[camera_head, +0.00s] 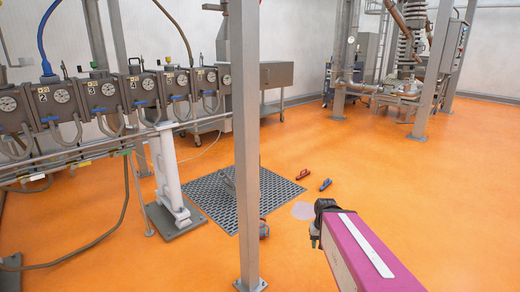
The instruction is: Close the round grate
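A pale round disc (303,211) lies flat on the orange floor, right of the grey post and just left of my arm's dark end. It may be the round grate, but its detail is too small to tell whether it is open or closed. A dark square floor grating (285,188) lies behind the post, with something upright and grey on it, partly hidden. My arm reaches in from the lower right with a magenta link. Its dark end (319,220) appears near the disc in the picture; fingers are not clearly visible.
A grey vertical post (247,130) stands in front of the grating. A red object (302,174) and a blue object (326,185) lie on the floor. A white stand (170,180) and gauge-topped units (100,95) are at left. Floor at right is clear.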

